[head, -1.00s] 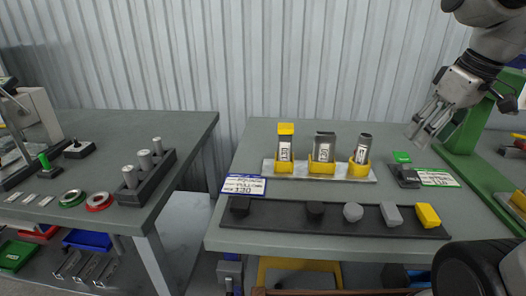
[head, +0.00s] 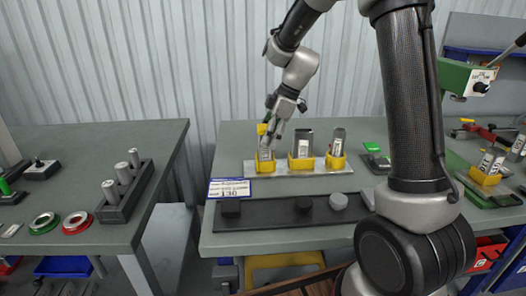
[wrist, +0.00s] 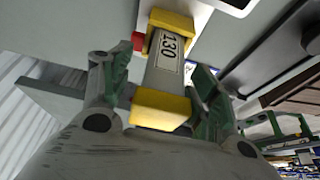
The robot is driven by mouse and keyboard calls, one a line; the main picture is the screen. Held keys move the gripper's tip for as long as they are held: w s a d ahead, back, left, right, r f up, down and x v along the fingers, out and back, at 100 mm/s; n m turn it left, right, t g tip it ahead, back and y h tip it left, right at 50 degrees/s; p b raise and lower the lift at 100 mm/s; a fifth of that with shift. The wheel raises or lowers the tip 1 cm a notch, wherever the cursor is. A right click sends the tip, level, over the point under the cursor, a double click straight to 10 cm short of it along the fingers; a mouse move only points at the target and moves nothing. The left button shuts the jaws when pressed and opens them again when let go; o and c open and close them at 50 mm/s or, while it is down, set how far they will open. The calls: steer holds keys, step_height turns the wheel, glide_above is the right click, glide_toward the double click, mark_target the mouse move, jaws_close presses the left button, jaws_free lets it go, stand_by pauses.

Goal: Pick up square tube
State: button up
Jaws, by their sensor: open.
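The square tube (wrist: 165,75) is grey with a white label reading 130 and a yellow cap (wrist: 160,110) on its near end. Its other end sits in a yellow holder (wrist: 172,20). In the head view the tube (head: 265,154) stands upright in the leftmost yellow holder, partly hidden by my gripper (head: 271,139). In the wrist view my gripper (wrist: 160,72) is open, with one green-padded finger on each side of the tube. A gap shows between each finger and the tube.
Two other tubes, a wide dark one (head: 303,140) and a narrower one (head: 338,140), stand in yellow holders close to the right. My arm hides the table's right part.

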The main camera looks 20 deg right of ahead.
mark_target(265, 150)
steer(key=x, duration=0.3)
steer(key=shift+s+f, duration=0.1)
steer(key=shift+f, duration=0.1)
steer(key=c, duration=1.2)
